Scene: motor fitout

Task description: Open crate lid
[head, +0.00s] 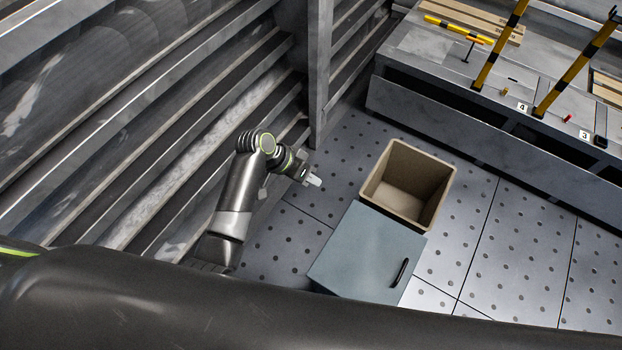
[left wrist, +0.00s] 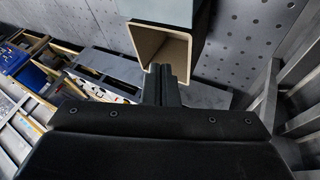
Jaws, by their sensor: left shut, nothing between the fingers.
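The crate (head: 376,205) is a tan, open-topped box on the perforated floor, and its empty inside shows in the head view. Its blue-grey lid (head: 350,251) is swung off the opening and extends from the crate's near edge toward the bottom of the picture. A black handle (head: 399,272) is on the lid. My left gripper (head: 314,181) is left of the crate, apart from crate and lid. In the left wrist view its fingers (left wrist: 161,84) are together and empty, with the crate (left wrist: 172,48) and lid (left wrist: 160,10) beyond them. My right gripper is not in view.
A grey metal bench (head: 470,125) with yellow-black striped posts (head: 500,45) stands at the back right. Grey slatted structure (head: 190,110) fills the left, with an upright post (head: 319,75). Perforated floor (head: 500,250) is clear right of the crate.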

